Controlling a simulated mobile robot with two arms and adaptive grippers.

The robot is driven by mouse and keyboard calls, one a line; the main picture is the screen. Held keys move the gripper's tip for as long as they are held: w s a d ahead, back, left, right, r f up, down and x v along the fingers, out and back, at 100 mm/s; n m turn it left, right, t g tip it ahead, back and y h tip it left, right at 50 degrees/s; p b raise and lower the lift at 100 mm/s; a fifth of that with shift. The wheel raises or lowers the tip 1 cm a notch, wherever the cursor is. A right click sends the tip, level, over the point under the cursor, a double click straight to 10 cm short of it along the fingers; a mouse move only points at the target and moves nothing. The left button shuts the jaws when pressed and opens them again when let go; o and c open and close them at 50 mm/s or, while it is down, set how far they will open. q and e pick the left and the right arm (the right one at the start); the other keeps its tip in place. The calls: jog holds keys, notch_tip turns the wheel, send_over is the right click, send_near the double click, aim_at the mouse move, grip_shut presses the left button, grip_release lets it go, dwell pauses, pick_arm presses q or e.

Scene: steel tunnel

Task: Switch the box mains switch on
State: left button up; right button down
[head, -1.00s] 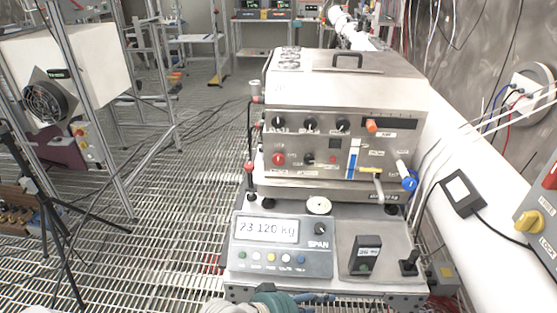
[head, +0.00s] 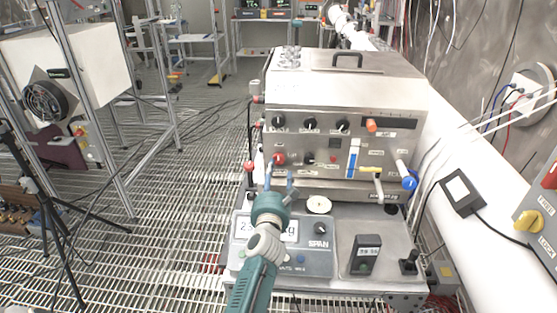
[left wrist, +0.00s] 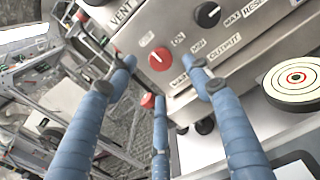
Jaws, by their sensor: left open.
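The metal box (head: 345,115) stands on a bench unit. A red rotary knob, which I take for the mains switch (head: 279,158), is at the lower left of its front panel. It also shows in the left wrist view (left wrist: 160,60), between small labels, the right one reading ON. Its white mark seems to lean to the upper left. My left gripper (head: 280,175) is open in front of and just below the knob. In the left wrist view its blue fingers (left wrist: 160,78) are spread around the knob's line of sight, with no clear contact. My right gripper is not in view.
A scale display (head: 310,245) lies under my left arm. A round target disc (head: 318,205) is right of the gripper. A red-capped post (head: 249,167) stands close left of it. A lever with a blue end (head: 409,182) juts out at the box's right.

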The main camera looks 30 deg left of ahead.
aim_at(278, 160)
pick_arm(q)
jog(key=b+x, duration=0.1)
jog(key=x, duration=0.7)
jog(key=shift+w+a, duration=0.15)
jog(key=shift+w, duration=0.2)
jog(key=c, duration=1.1)
